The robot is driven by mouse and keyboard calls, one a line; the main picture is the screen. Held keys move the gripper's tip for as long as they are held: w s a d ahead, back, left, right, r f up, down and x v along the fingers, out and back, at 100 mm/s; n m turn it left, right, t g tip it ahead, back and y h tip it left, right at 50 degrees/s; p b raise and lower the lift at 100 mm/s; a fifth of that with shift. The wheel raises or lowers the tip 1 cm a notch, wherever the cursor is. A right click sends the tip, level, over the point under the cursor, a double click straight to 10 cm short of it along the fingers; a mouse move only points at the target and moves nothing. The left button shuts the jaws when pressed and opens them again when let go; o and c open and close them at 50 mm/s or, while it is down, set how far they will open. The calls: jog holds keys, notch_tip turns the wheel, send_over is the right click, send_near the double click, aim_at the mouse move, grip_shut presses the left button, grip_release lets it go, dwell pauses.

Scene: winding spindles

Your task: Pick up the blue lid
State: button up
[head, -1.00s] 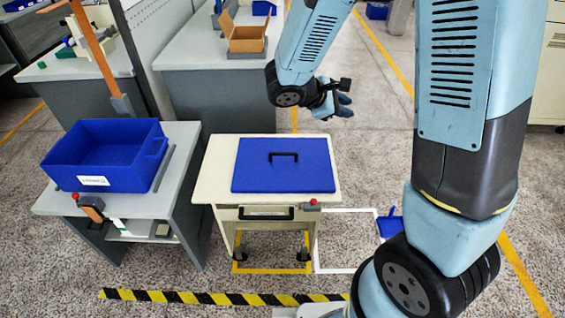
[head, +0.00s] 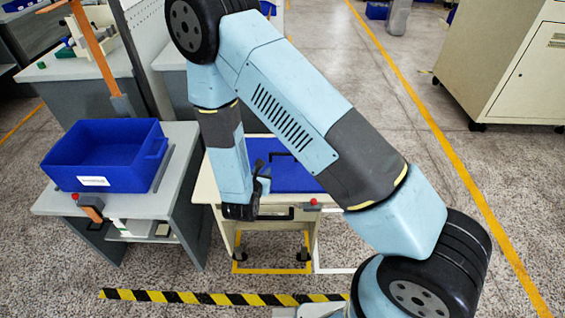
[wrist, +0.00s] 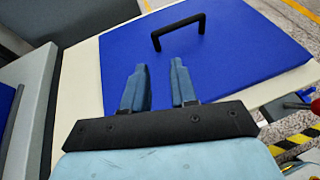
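The blue lid (head: 298,178) is a flat rectangular panel lying on the cream cart top. My arm hides much of it in the head view. In the wrist view the lid (wrist: 240,62) shows with its black handle (wrist: 178,30) standing up near its far edge. My gripper (wrist: 160,75) is open and empty, its two blue fingers apart. It points toward the handle from the near side of the lid and is apart from the handle.
A blue bin (head: 105,155) with a white label stands on the grey table (head: 185,150) left of the cart. The cream cart (head: 208,185) has a drawer handle and a red knob (head: 314,202) at its front. Striped tape (head: 200,298) marks the floor in front.

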aim_at(270, 159)
jog(key=shift+s+a+f+n, duration=0.25)
jog(key=shift+f+n, duration=0.05)
jog(key=shift+f, duration=0.2)
jog(key=shift+w+f, duration=0.15)
jog(key=shift+f, duration=0.05)
jog(key=x, duration=1.3)
jog(key=shift+w+a+f, duration=0.15)
grip_shut()
